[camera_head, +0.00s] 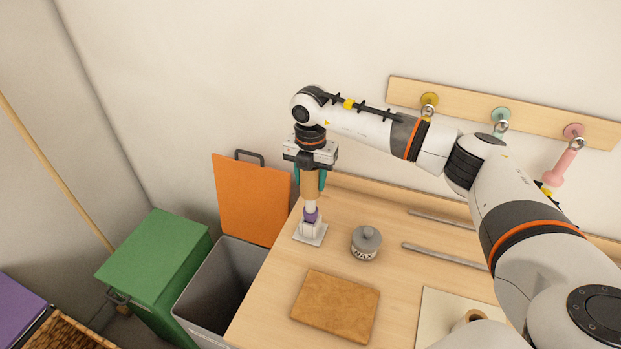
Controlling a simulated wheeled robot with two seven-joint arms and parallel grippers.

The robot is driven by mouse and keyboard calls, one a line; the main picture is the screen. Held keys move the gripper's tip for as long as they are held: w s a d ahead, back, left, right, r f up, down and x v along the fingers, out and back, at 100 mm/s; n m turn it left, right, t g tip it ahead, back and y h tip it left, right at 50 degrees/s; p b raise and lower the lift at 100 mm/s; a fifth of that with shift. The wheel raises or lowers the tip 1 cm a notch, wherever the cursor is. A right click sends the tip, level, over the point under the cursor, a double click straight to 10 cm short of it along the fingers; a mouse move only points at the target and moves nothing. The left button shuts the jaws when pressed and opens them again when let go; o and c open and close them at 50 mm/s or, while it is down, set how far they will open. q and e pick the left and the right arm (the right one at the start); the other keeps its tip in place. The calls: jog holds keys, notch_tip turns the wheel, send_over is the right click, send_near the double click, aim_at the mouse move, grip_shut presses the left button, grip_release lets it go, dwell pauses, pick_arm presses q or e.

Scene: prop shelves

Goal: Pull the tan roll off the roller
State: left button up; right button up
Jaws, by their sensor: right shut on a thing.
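The tan roll (311,187) is an upright tan cylinder at the left end of the wooden table. My right gripper (311,182) points straight down, with its teal fingers shut on the tan roll from both sides. The roller (311,230) is a white stand with a square base and a purple part near its top. The tan roll is right above it, in line with it; a short pale piece shows between the roll and the purple part. The roll's top is hidden by the gripper. My left gripper is not in view.
A grey lidded jar (366,243) stands right of the roller. A brown board (336,305) lies in front. Two grey bars (445,257) lie on the table (262,318). An open grey bin (222,280) with an orange lid (250,195) stands left of the table. A peg rail (465,107) is on the wall.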

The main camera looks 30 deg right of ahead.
jog(key=shift+r+p, duration=1.2)
jog(key=shift+r, duration=0.95)
jog(key=shift+r, duration=0.1)
jog(key=shift+r+p, duration=0.75)
jog(key=shift+r, duration=0.45)
notch_tip(320, 180, up, 4)
jog(key=shift+p, duration=1.15)
